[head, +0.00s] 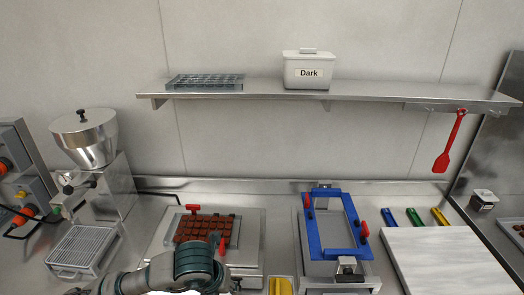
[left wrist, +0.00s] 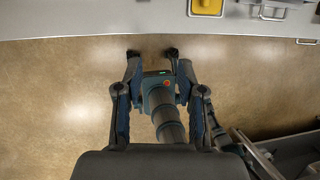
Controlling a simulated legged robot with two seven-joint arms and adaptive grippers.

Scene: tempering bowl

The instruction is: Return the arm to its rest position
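My left arm (head: 190,262), grey with dark teal bands, reaches in at the bottom of the head view, in front of the chocolate mould; its gripper does not show there. In the left wrist view my left gripper (left wrist: 152,54) has its two fingers spread apart, with nothing held between the tips. Its fingertips point toward the counter's front edge, over the tan floor. A jointed part of my own body (left wrist: 160,95) shows between and beyond the fingers. My right gripper is in neither view.
The counter carries a steel hopper machine (head: 84,140), a brown-filled mould (head: 208,230), a blue frame (head: 310,235), a yellow item (head: 281,286) and a white board (head: 440,262). Above, the shelf (head: 380,94) holds a "Dark" bin (head: 309,72) and a clear tray (head: 205,82). A red spatula (head: 450,145) hangs right.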

